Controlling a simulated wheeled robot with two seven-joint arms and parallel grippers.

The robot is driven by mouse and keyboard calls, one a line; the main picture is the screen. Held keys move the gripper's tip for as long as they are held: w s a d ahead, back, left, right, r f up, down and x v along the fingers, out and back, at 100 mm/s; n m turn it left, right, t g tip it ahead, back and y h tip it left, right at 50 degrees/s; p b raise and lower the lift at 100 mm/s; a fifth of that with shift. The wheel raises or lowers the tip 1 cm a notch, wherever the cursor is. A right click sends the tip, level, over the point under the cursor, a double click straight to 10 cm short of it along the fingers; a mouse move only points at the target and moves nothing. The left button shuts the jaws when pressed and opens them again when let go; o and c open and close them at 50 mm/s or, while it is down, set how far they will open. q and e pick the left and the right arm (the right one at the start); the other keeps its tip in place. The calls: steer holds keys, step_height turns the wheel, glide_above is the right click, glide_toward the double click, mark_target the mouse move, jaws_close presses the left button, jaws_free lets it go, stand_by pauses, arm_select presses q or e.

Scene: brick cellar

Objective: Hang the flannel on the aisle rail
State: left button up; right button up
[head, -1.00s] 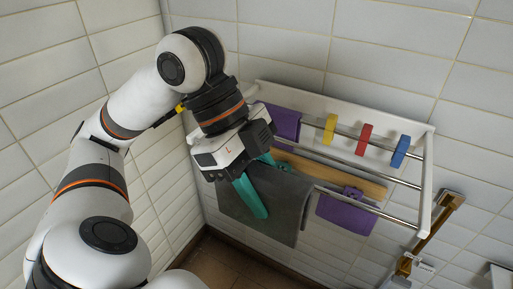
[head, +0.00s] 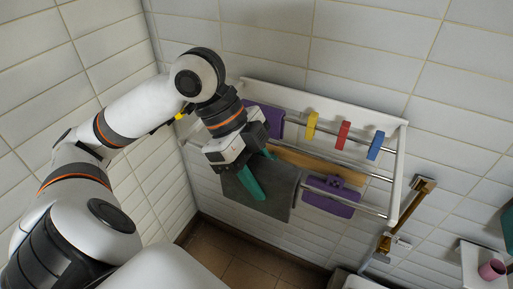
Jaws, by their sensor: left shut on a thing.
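The flannel, a dark grey cloth (head: 278,205), hangs down flat below my left gripper (head: 260,175). The gripper has teal fingers and is shut on the cloth near its top edge; the fingers and hand hide part of that edge. A white wall rack (head: 401,165) holds several parallel metal rails. The lowest rail (head: 368,207), nearest me, is taken as the aisle rail; its left part is hidden behind the cloth and hand. I cannot tell whether the cloth touches it or lies over it. My right gripper is not seen.
A purple piece (head: 330,197) hangs at the front rail, right of the flannel. Another purple cloth (head: 268,120) hangs at the back left. A wooden bar (head: 310,161) lies between. A pink cup (head: 491,269) stands right.

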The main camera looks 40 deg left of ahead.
arm_select(q)
steer(key=shift+w+a+p, duration=0.1)
steer(key=shift+w+a, duration=0.2)
steer(key=shift+w, duration=1.05)
steer(key=shift+w+a+p, duration=0.1)
steer(key=shift+w+a, duration=0.25)
steer(key=shift+w, duration=1)
steer(key=shift+w+a+p, duration=0.1)
steer(key=shift+w+a, duration=0.2)
steer(key=shift+w, duration=1.05)
steer(key=shift+w+f, duration=0.2)
steer(key=shift+f, duration=0.05)
steer(key=shift+s+f+b, duration=0.1)
steer(key=shift+f+b, duration=2.3)
steer(key=shift+f, duration=1.35)
steer(key=shift+f+b, duration=0.7)
steer(key=shift+f, duration=0.65)
steer(key=o, duration=1.1)
steer(key=shift+c, duration=0.2)
